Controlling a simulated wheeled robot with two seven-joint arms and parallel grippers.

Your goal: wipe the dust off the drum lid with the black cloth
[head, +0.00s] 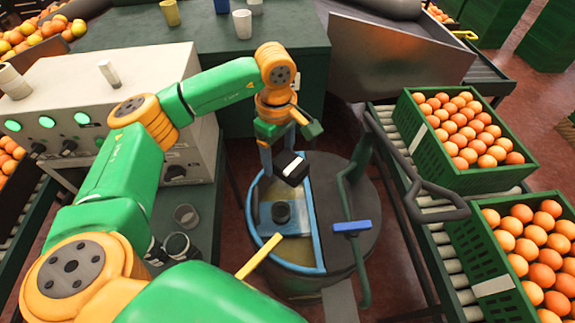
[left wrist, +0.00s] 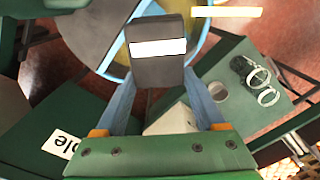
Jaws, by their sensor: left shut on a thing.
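My left gripper (head: 279,156) is shut on a dark, block-like pad with a white band, which I take for the black cloth (head: 291,170). In the left wrist view the cloth (left wrist: 157,66) sits between my gripper's two blue fingers (left wrist: 158,82). It is over the back part of the round drum; I cannot tell whether it touches it. The drum lid (head: 348,185) is dark grey on the right. Its left half is a blue-rimmed section with pale yellowish areas, a blue plate and a black knob (head: 282,212). I cannot tell which marks are dust. My right gripper is not in view.
Crates of oranges (head: 470,178) stand on rollers at right. A control box (head: 110,110) and cups (head: 186,216) are at left.

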